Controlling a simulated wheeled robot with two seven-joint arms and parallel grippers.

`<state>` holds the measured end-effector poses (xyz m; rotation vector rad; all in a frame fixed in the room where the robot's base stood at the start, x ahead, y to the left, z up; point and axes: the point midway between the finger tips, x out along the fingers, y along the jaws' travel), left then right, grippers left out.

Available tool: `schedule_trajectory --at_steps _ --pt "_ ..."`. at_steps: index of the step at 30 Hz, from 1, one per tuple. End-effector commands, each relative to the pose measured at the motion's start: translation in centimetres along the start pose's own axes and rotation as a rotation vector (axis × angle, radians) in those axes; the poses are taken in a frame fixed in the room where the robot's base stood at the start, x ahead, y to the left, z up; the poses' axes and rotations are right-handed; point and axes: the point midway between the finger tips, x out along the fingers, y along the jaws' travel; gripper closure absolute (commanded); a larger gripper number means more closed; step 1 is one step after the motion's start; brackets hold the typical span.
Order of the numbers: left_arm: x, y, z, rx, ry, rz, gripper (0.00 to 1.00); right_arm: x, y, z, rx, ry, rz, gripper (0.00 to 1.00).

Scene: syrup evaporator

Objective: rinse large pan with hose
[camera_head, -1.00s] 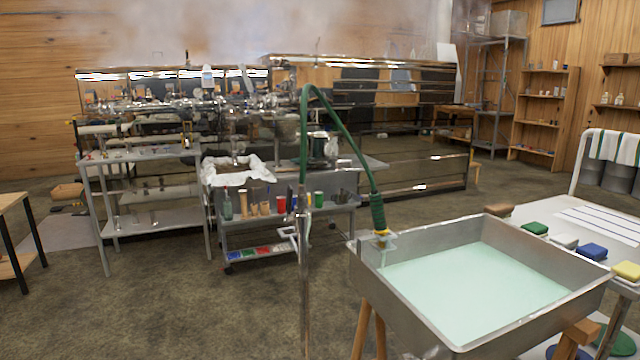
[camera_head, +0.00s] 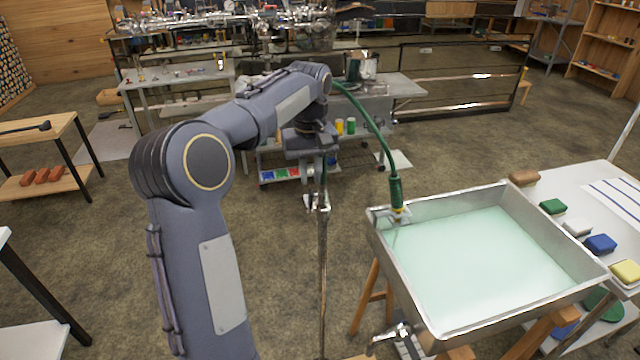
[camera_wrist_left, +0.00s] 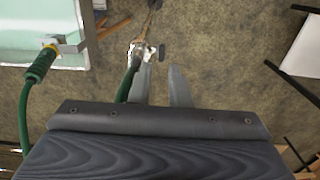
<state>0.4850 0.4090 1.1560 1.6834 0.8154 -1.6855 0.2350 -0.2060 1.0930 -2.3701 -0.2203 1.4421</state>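The large metal pan (camera_head: 432,315) stands on wooden legs at the right and holds pale green liquid. Its corner also shows at upper left in the left wrist view (camera_wrist_left: 84,28). My left gripper (camera_head: 319,184) is beside the standpipe. In the left wrist view its fingers (camera_wrist_left: 163,72) are apart and empty, just short of a silver tap (camera_wrist_left: 138,54) with a dark handle. My right gripper is out of view.
A white table (camera_head: 595,195) with several coloured sponges stands right of the pan. A metal valve (camera_head: 392,338) sticks out below the pan's front. A steel cart (camera_head: 395,88) stands behind my left arm. Open floor lies left of the standpipe.

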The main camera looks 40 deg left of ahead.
Motion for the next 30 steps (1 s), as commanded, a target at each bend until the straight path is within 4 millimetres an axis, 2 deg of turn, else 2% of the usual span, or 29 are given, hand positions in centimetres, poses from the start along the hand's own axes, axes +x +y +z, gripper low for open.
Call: schedule_trajectory --at_steps 6,13,23,27,30 --pt "3.7 -0.1 0.1 0.002 -0.004 -0.002 0.84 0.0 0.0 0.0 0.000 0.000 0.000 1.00" --pt "6.5 -0.1 0.1 0.002 -0.003 0.000 0.84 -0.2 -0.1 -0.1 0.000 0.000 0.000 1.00" --pt "7.3 -0.1 0.1 0.001 -0.004 -0.003 0.84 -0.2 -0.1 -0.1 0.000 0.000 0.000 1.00" --pt "7.3 -0.2 0.1 0.001 -0.005 -0.004 0.99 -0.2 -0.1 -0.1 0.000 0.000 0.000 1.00" --pt "7.3 -0.2 0.1 0.001 -0.006 -0.005 1.00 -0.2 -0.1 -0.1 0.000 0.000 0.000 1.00"
